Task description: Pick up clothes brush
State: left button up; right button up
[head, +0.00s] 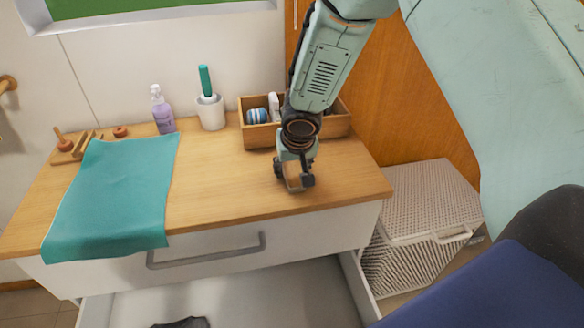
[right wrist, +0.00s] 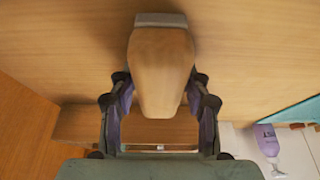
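The clothes brush (right wrist: 161,70) shows in the right wrist view as a tapered wooden body with a grey part at its far end. My right gripper (right wrist: 161,88) has one finger against each side of it and appears shut on it. In the head view my right gripper (head: 294,182) points down near the front right of the wooden tabletop (head: 232,170), with a bit of brown wood between its fingers. The gripper hides most of the brush there. I cannot tell whether the brush touches the tabletop. My left gripper is not in view.
A wooden box (head: 258,137) with small items stands behind the gripper. A white cup (head: 211,114) with a green-handled brush, a purple bottle (head: 163,112) and a teal cloth (head: 112,195) are to the left. An open drawer (head: 240,300) is below; a wicker basket (head: 425,200) is at right.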

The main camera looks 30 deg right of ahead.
grip_shut()
jog(key=shift+r+p, duration=0.25)
jog(key=shift+p, duration=0.15)
notch_tip(320, 180, up, 9)
jog(key=p, duration=0.5)
jog(key=shift+p, duration=0.3)
jog(key=shift+r, duration=0.55)
jog(key=shift+c, duration=0.6)
grip_release()
jog(key=c, duration=0.5)
jog(key=shift+o, duration=0.2)
